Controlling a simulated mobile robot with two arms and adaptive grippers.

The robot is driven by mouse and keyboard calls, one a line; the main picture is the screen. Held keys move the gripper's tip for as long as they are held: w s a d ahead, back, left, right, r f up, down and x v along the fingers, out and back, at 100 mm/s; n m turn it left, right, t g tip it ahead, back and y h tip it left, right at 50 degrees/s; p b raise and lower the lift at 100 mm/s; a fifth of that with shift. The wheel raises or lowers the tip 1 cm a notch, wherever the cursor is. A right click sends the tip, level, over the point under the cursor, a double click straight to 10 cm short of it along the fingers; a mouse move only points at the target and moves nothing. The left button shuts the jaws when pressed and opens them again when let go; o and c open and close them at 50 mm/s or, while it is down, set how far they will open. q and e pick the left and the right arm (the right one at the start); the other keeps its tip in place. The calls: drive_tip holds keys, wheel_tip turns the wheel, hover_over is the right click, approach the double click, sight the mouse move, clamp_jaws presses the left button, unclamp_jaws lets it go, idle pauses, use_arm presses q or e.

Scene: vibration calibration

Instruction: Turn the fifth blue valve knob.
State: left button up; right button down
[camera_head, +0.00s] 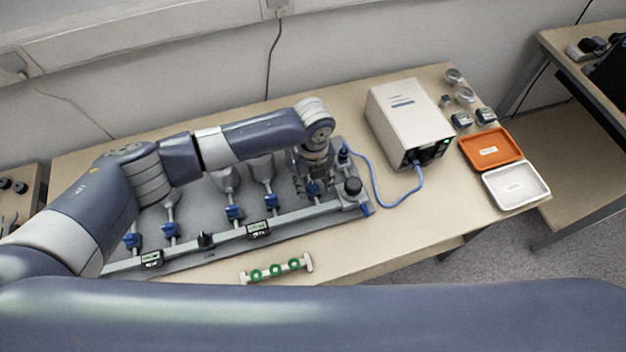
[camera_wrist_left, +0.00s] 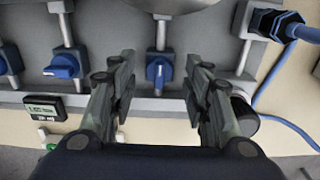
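Several blue valve knobs stand in a row on the grey calibration rig. The fifth knob from the left (camera_head: 314,188) is at the right end of the row, and in the left wrist view it is the blue knob (camera_wrist_left: 159,70) near the middle. My left gripper (camera_head: 309,184) is over this knob. In the left wrist view the left gripper (camera_wrist_left: 161,66) is open, one finger on each side of the knob, with gaps visible. The fourth knob (camera_head: 271,202) is to its left and also shows in the wrist view (camera_wrist_left: 62,66). My right gripper is out of view.
A black round knob (camera_head: 352,186) and a blue cable (camera_head: 385,201) are right of the fifth valve. The cable runs to a white box (camera_head: 408,122). Orange (camera_head: 491,148) and white (camera_head: 516,186) trays lie farther right. A holder with green rings (camera_head: 276,269) lies in front.

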sight(313, 185)
use_arm(q)
wheel_tip(313, 185, up, 12)
idle(0.7)
idle(0.4)
